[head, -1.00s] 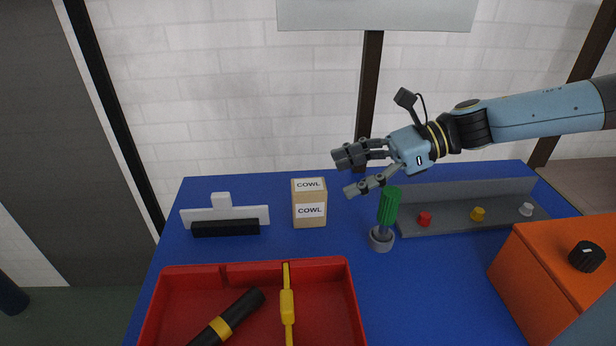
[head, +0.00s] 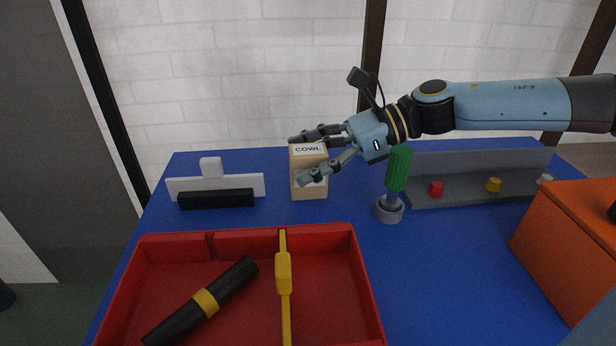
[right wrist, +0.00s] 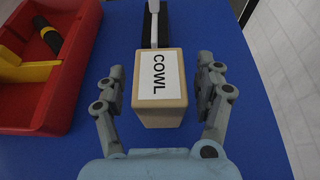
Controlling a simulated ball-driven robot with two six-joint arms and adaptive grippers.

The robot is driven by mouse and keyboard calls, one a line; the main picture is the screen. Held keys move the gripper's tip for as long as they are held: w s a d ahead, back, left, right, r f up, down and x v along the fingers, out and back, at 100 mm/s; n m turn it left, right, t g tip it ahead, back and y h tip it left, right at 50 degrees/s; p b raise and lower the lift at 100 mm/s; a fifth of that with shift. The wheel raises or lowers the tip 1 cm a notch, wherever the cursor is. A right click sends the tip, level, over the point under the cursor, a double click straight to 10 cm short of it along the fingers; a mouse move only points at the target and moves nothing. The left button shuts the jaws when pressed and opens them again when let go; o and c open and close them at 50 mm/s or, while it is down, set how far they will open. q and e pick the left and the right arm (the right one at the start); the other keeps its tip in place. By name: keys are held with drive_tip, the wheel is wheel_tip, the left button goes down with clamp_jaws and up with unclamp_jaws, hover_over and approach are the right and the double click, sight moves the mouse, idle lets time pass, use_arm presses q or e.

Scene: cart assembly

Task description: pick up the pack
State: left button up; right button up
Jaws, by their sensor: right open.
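The pack is a tan box with white COWL labels (head: 309,189), standing upright on the blue table in the head view. My right gripper (head: 306,160) is open and reaches in from the right, its fingers overlapping the box in that view. In the right wrist view the box (right wrist: 160,88) lies between the two spread fingers of the right gripper (right wrist: 163,90), with a gap visible on each side. Part of the front label is hidden by a finger in the head view. My left gripper is not in view.
A green-handled tool (head: 398,168) stands in a grey holder just right of the box. A white and black piece (head: 215,190) stands left. A red tray (head: 250,322) holding a black cylinder is in front. A grey tray (head: 465,190) and an orange box (head: 565,240) lie right.

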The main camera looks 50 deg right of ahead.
drive_tip(key=shift+c, duration=0.2)
drive_tip(key=c, duration=1.3)
